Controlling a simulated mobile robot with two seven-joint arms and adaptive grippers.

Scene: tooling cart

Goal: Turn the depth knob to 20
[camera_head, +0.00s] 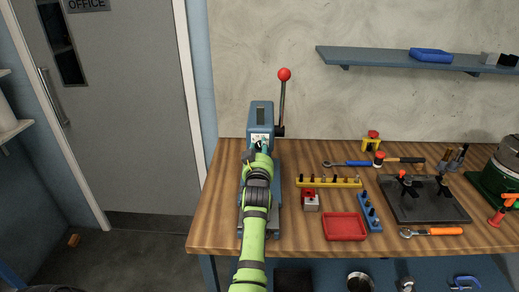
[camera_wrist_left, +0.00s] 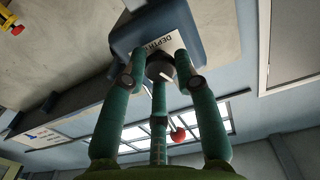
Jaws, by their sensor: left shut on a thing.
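The blue press-like machine (camera_head: 261,113) stands at the left end of the wooden bench, with a lever ending in a red ball (camera_head: 284,74). Its white dial plate (camera_head: 259,138) is partly hidden behind my left gripper (camera_head: 258,150). In the left wrist view the plate (camera_wrist_left: 172,43) reads "DEPTH", and the dark depth knob (camera_wrist_left: 160,65) sits just below it. The green fingers of my left gripper (camera_wrist_left: 162,78) are closed around the knob. The knob's pointer and scale numbers are too small or hidden to read. My right gripper is not in view.
To the right on the bench (camera_head: 225,200) are a yellow rack (camera_head: 328,183), a red tray (camera_head: 344,227), a blue holder (camera_head: 369,212) and a dark plate (camera_head: 425,203). Wrenches lie near them. A blue shelf (camera_head: 385,58) hangs on the wall above. A grey door (camera_head: 120,110) is at left.

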